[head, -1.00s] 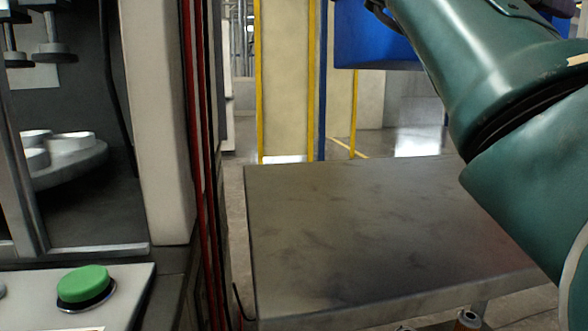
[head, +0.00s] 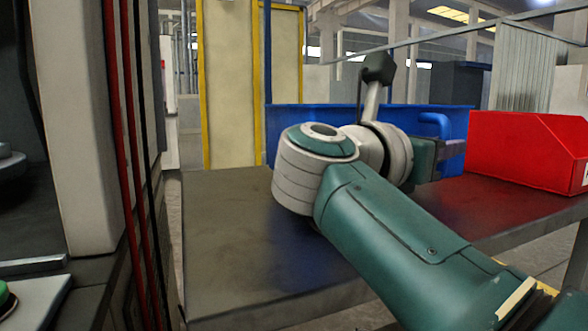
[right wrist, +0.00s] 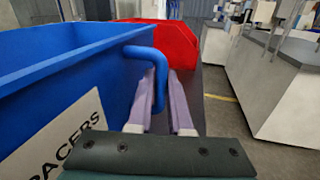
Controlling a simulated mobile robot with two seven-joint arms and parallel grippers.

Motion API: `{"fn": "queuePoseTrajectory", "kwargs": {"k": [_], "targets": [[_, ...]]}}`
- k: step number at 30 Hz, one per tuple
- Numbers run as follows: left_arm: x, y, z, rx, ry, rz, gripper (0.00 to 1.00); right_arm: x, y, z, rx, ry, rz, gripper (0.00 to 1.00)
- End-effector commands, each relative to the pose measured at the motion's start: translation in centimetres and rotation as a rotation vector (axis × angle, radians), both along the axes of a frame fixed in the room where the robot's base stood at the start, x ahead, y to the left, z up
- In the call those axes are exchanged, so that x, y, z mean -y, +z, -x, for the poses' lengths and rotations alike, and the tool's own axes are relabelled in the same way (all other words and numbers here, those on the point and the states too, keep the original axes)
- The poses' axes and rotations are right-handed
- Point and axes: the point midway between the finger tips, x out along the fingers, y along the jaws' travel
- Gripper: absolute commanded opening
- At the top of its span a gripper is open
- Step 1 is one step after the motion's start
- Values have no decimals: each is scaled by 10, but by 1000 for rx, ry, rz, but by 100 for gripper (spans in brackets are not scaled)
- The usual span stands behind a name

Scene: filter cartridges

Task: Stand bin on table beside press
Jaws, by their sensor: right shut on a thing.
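The blue bin (head: 345,116) is at the back of the grey metal table (head: 225,235), behind my right arm. Its underside is hidden, so I cannot tell whether it touches the table. My right gripper (head: 452,148) is at the bin's right end, shut on its blue handle. In the right wrist view the handle (right wrist: 158,62) passes between the fingers (right wrist: 161,88), and the bin (right wrist: 60,75) bears a white label ending in "ACERS". The press (head: 85,120) stands at the left, beside the table. My left gripper is not in view.
A red bin (head: 525,150) stands on the right part of the table; it also shows ahead in the right wrist view (right wrist: 175,42). The table's left part near the press is bare. A green button (head: 6,300) is at the lower left.

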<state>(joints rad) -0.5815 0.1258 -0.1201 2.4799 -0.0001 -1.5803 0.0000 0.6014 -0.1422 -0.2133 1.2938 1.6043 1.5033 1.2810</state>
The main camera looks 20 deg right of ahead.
Motion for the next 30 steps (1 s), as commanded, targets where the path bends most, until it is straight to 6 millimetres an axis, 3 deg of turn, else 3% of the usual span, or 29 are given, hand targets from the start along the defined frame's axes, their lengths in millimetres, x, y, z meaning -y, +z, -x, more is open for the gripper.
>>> {"fn": "queuePoseTrajectory", "kwargs": {"k": [5,16,17,24,30], "targets": [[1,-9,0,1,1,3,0,0,-26,0,2,-1,2,0],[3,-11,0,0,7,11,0,0,-31,0,4,-1,1,0],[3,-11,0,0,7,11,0,0,-31,0,-1,-1,-1,20],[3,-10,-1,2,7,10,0,0,-31,0,-1,-1,-1,47],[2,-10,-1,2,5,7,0,0,-31,0,-1,-1,-1,48]]}}
